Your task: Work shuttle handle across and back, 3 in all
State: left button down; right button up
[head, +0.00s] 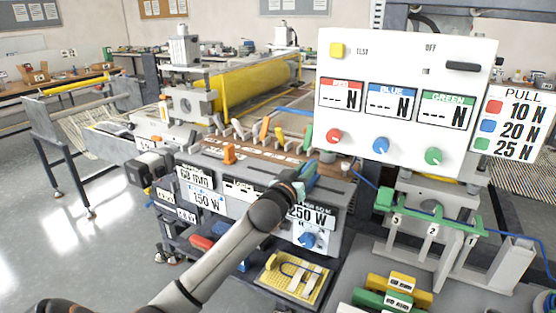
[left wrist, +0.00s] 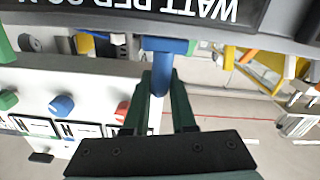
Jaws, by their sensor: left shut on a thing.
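A blue handle (left wrist: 163,75), which I take to be the shuttle handle, shows in the left wrist view below a dark, lettered panel edge. My left gripper (left wrist: 168,95) has its green fingers on either side of it and is shut on it. In the head view my left gripper (head: 308,174) is at the right end of the machine's front, above the 250 W label (head: 306,214). There the wrist and fingers mostly hide the handle. My right gripper is not in view.
An orange block (head: 229,153) sits on the machine's front edge, left of my gripper. Several coloured levers (head: 265,128) stand behind. A white control panel (head: 405,95) with coloured knobs rises at right. A yellow board (head: 292,279) lies below. Open floor is at left.

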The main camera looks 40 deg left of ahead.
pick_arm(q)
jog(key=d, duration=0.2)
jog(key=w+d, duration=0.1)
jog(key=d, duration=0.4)
jog(key=shift+w+d, duration=0.25)
jog(key=shift+w, duration=0.1)
jog(key=c, duration=0.8)
grip_release()
jog(key=shift+d, duration=0.2)
jog(key=shift+o, duration=0.2)
jog(key=shift+a, duration=0.1)
jog(key=shift+s, duration=0.5)
jog(key=b+v, duration=0.1)
jog(key=v, duration=1)
jog(key=shift+s+d+b, duration=0.2)
jog(key=shift+d+b, duration=0.05)
jog(key=shift+b, duration=0.1)
